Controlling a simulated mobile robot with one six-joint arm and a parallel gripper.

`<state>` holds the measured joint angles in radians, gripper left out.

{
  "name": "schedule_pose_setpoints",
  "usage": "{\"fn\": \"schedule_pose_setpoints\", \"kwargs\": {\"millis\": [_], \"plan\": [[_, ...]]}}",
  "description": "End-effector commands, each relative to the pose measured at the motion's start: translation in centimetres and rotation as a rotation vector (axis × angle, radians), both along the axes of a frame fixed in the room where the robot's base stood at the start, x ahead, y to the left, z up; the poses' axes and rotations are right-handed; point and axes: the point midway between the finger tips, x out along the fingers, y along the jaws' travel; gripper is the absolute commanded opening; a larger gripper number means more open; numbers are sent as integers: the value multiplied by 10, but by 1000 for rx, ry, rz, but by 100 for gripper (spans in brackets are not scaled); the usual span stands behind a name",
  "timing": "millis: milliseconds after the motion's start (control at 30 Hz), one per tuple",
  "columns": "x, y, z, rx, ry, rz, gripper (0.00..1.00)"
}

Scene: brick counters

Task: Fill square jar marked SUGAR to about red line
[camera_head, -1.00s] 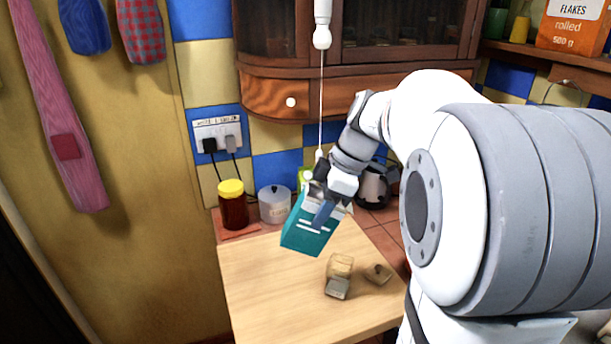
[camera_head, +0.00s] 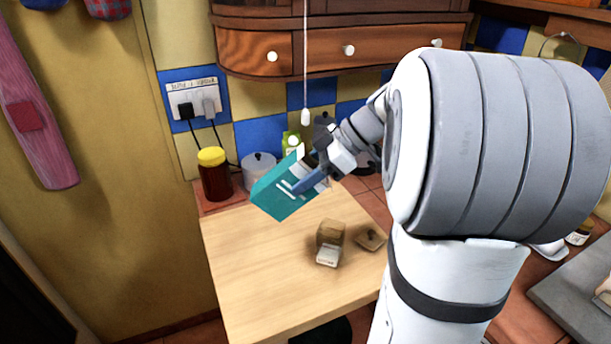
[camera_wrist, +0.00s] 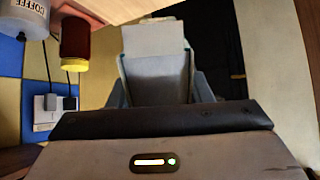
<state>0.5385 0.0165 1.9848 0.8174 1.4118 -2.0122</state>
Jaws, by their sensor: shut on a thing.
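My gripper (camera_head: 306,184) is shut on a teal carton (camera_head: 277,196), which it holds tilted above the back of the wooden board. In the wrist view the carton (camera_wrist: 155,78) sits between the fingers, with a pale flap at its far end; its contents cannot be made out. A small square jar (camera_head: 331,234) with a pale label stands open-looking on the board, below and to the right of the carton. The label is too small to read, and no fill level or red line can be told. A brown lid (camera_head: 370,238) lies right of the jar.
A yellow-lidded dark red jar (camera_head: 215,178) and a grey canister (camera_head: 258,172) stand behind the board, left of the carton. The canister reads COFFEE in the wrist view (camera_wrist: 25,15). A pull cord (camera_head: 305,115) hangs behind. The board's (camera_head: 255,280) front left is clear.

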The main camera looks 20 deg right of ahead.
Motion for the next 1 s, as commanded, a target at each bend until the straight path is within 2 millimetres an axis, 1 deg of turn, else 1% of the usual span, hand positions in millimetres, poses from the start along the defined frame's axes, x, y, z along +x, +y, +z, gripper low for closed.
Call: {"fn": "schedule_pose_setpoints", "kwargs": {"millis": [33,367,600,1000], "plan": [[0,-1,-5,17,-6,-1,10],[-1,-4,-13,124,-45,-2,10],[-2,-6,-14,170,-63,-2,10],[-2,-6,-13,178,-66,-2,10]]}}
